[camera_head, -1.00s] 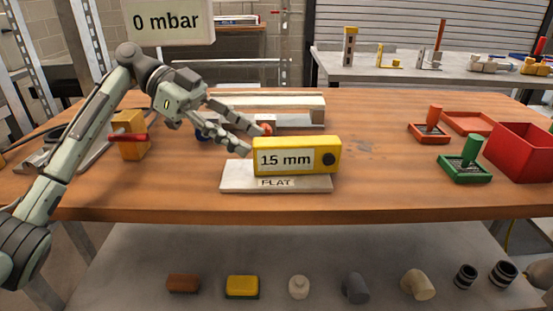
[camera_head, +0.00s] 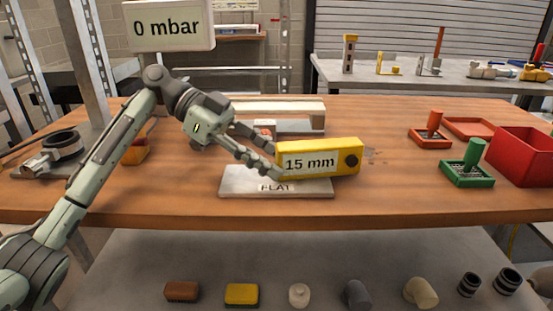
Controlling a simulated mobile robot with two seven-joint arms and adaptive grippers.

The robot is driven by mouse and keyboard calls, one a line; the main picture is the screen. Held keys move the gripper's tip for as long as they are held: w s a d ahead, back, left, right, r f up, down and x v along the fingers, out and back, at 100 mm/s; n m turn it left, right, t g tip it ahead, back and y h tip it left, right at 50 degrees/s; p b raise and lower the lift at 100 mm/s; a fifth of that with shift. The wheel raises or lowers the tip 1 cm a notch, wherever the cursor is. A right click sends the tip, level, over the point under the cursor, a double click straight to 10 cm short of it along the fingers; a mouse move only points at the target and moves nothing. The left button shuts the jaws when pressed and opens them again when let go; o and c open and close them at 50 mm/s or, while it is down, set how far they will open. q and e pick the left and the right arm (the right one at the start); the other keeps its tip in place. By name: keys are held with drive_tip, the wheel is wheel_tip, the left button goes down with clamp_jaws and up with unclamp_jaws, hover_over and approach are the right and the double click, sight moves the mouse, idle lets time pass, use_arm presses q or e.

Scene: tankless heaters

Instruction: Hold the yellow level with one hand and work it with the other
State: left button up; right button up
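The yellow level (camera_head: 320,160), a block with a "15 mm" label and a dark round spot on its right part, sits at the white plate marked FLAT (camera_head: 233,184). It stands at a slight angle, with its right end beyond the plate's right edge. My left gripper (camera_head: 279,162) is at the level's left end, its two fingers spread apart. The lower finger touches or overlaps the front left corner and the upper one is near the back left corner. I see no firm grip. My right gripper is not in view.
A "0 mbar" sign (camera_head: 168,26) is at the upper left. A long pale bar (camera_head: 290,110) lies behind the level. Green (camera_head: 467,168) and orange (camera_head: 430,136) trays and a red bin (camera_head: 522,155) stand at the right. The table between level and trays is mostly clear.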

use_arm(q)
drive_tip(key=c, duration=0.4)
drive_tip(key=o, duration=1.1)
drive_tip(key=v, duration=1.2)
